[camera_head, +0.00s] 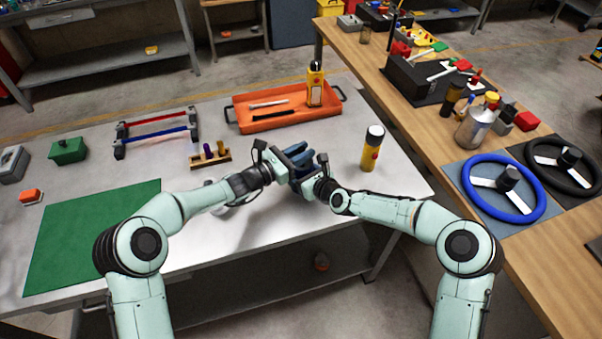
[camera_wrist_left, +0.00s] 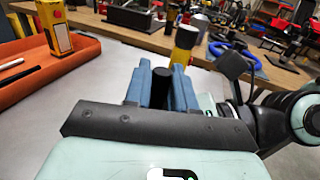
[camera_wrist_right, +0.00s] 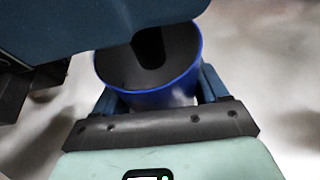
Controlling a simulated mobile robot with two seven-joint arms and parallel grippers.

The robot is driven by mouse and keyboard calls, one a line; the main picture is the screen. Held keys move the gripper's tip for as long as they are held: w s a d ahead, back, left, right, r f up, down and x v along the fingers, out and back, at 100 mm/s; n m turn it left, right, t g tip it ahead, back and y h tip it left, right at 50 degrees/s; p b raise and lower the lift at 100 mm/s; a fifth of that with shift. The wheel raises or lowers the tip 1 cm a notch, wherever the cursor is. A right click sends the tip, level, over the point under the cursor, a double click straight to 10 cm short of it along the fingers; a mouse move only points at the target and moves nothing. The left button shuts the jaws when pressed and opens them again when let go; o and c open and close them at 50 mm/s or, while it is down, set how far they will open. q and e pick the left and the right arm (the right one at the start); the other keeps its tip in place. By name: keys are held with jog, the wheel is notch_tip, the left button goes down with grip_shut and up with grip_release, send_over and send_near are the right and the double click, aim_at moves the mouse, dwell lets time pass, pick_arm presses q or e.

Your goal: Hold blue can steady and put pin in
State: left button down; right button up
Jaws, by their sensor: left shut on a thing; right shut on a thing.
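The blue can shows in the right wrist view as a blue rim (camera_wrist_right: 180,90) around a dark opening. My right gripper (camera_head: 311,182) is shut on it, with one finger on each side. My left gripper (camera_head: 298,160) is shut on a black pin (camera_wrist_left: 161,88), which stands between its blue fingers in the left wrist view. The pin's dark rounded end (camera_wrist_right: 150,52) shows against the can's opening in the right wrist view; how deep it sits is unclear. The left fingers cover the top of that view. In the head view the two grippers meet and hide most of the can.
A wooden rack (camera_head: 211,160) with several pegs stands left of the grippers. An orange tray (camera_head: 285,121) with a yellow device lies behind them. A yellow bottle (camera_head: 372,150) stands close on the right. A green mat (camera_head: 80,240) lies at the left; the front table edge is near.

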pick_arm(q)
jog(key=shift+f, duration=0.65)
jog(key=c, duration=0.8)
grip_release()
jog(key=shift+c, duration=0.2)
jog(key=shift+a, duration=0.1)
jog(key=v, duration=1.2)
pick_arm(e)
jog(key=o, duration=1.1)
